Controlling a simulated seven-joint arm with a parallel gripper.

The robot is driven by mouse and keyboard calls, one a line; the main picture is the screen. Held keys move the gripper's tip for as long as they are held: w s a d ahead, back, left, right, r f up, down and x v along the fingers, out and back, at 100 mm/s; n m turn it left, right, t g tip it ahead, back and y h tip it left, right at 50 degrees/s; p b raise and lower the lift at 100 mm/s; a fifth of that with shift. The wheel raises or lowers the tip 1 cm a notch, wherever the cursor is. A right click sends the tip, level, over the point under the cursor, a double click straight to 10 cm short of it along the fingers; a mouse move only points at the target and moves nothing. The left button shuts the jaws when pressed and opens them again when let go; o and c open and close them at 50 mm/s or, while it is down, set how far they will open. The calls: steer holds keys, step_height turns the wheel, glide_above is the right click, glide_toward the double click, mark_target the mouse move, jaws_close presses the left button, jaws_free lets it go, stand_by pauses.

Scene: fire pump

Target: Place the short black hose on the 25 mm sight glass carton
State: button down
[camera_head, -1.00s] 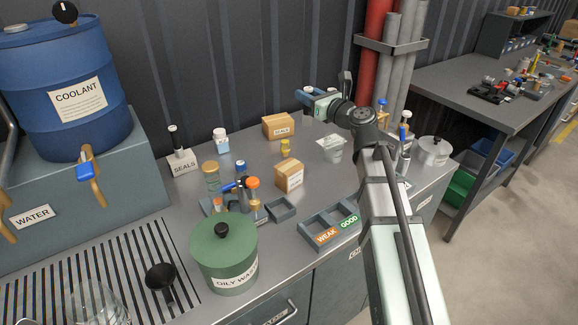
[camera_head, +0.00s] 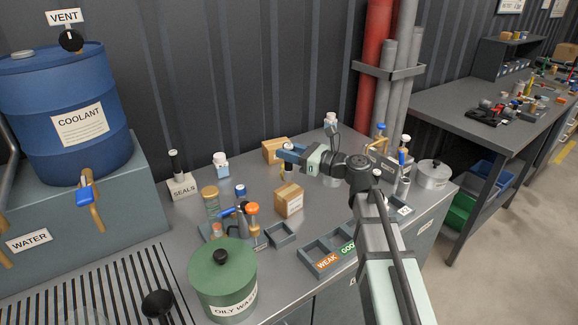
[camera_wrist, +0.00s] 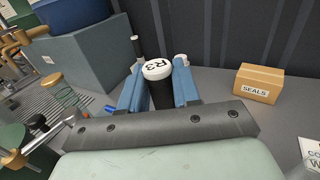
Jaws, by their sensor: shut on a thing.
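My gripper (camera_head: 284,153) is shut on a short black cylinder (camera_wrist: 160,92), which looks like the short black hose. Its white end marked R3 faces the wrist camera, between the two blue fingers. In the head view the dark held piece (camera_head: 288,171) hangs upright below the fingers. A small cardboard carton (camera_head: 289,202) with a white label stands just below it on the bench; it looks like the sight glass carton, but its print is too small to read. The held piece appears above the carton, apart from it; its lower end is hard to make out.
A SEALS carton (camera_wrist: 257,83) stands behind my gripper. A WEAK/GOOD tray (camera_head: 327,255) lies in front. Bottles and a pot (camera_head: 432,176) stand right.

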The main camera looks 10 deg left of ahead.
mark_target(290, 169)
steer(key=shift+f, duration=2.1)
steer(key=shift+f, duration=0.1)
steer(key=c, duration=0.8)
jaws_free()
steer(key=shift+d, duration=0.15)
steer(key=v, duration=1.1)
steer(key=shift+d, duration=0.35)
steer(key=shift+s, duration=0.15)
